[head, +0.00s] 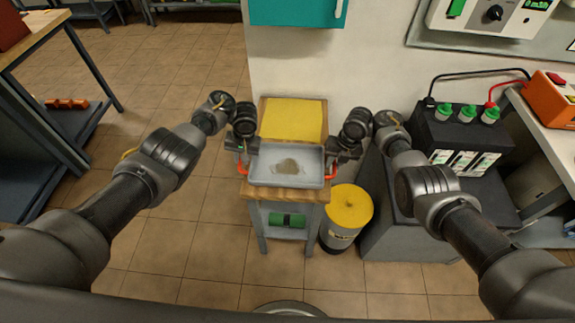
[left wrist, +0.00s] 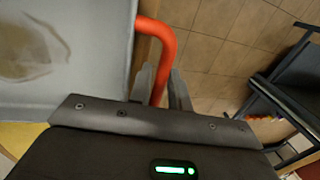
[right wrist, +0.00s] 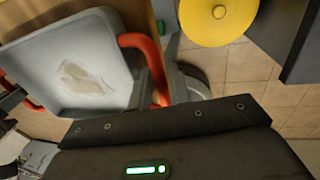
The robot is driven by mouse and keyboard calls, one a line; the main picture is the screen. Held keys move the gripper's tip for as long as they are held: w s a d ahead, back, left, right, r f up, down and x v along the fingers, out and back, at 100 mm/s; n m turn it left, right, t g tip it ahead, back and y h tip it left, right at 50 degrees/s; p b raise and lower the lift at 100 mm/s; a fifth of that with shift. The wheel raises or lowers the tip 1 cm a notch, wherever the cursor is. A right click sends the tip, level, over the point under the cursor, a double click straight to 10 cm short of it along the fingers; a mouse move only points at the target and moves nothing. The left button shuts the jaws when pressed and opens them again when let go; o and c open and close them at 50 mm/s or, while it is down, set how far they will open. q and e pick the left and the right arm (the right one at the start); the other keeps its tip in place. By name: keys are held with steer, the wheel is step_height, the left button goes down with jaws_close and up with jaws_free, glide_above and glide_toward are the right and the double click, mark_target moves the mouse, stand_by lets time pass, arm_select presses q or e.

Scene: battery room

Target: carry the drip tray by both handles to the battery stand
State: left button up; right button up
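The drip tray (head: 257,166) is a shallow grey tray with a brownish puddle in it and an orange-red handle at each end. It is level at the front of a small wood-topped table (head: 256,188); whether it touches the top I cannot tell. My left gripper (left wrist: 160,85) has its fingers closed about the left handle (left wrist: 167,35). My right gripper (right wrist: 158,85) has its fingers closed about the right handle (right wrist: 136,41). A black battery (head: 432,134) with green caps stands at the right on a dark grey stand (head: 385,235).
A yellow mat (head: 292,119) lies behind the tray. A yellow-lidded drum (head: 350,206) stands between the table and the grey stand. A charger (head: 556,98) with cables is at far right. A bench (head: 40,40) is at the left. Tiled floor (head: 210,240) is clear in front.

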arm_select(q)
steer(key=shift+f, duration=0.25)
arm_select(e)
steer(key=shift+f, duration=0.25)
arm_select(q)
steer(key=shift+c, duration=0.3)
arm_select(e)
steer(key=shift+c, duration=0.2)
arm_select(q)
jaws_close()
arm_select(e)
jaws_close()
arm_select(q)
steer(key=shift+r, duration=0.1)
arm_select(e)
steer(key=shift+r, duration=0.15)
